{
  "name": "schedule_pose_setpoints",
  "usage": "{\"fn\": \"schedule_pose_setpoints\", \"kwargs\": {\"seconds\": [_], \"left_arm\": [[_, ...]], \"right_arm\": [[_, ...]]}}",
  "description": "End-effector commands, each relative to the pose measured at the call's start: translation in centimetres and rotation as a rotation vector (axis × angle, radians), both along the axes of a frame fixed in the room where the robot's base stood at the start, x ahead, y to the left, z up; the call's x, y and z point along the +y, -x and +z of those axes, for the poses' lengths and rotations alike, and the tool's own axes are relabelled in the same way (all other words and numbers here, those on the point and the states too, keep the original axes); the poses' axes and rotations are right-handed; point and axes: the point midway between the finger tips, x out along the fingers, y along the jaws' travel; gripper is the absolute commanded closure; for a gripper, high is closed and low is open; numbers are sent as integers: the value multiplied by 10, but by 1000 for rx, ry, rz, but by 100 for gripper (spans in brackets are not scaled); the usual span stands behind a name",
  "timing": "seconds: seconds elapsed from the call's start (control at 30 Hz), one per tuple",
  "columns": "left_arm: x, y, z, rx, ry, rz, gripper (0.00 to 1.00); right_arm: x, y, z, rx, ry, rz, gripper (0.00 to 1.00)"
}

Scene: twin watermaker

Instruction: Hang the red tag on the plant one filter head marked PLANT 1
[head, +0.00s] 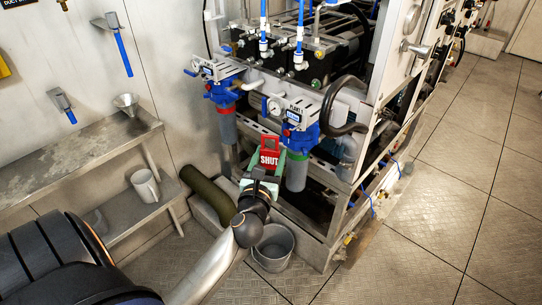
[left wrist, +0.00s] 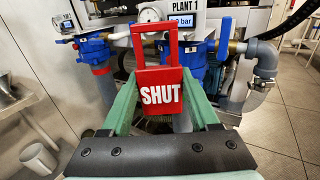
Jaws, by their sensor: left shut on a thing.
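The red tag (head: 269,158), lettered SHUT, is held upright in my left gripper (head: 262,174). In the left wrist view the tag (left wrist: 160,92) sits between the green fingers of my left gripper (left wrist: 163,105), with its square red loop standing up. The blue filter head (head: 298,138) marked PLANT 1 is just right of and beyond the tag in the head view. In the left wrist view the loop partly covers this filter head (left wrist: 193,62) and its gauge. I cannot tell whether the loop touches it. My right gripper is not in view.
A second blue filter head (head: 222,92) with a red ring stands to the left. A thick black hose (head: 343,108) curves right of the marked head. A bucket (head: 273,246) is on the floor below. A metal shelf (head: 80,160) with a mug (head: 145,185) is at left.

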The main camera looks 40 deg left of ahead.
Motion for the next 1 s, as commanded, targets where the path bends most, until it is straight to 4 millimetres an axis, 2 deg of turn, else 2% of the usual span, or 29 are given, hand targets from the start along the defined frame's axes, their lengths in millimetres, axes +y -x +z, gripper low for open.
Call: {"fn": "schedule_pose_setpoints", "kwargs": {"seconds": [1.0], "left_arm": [[-5,-58,-5,-3,-1,-2,91]], "right_arm": [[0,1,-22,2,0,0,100]]}}
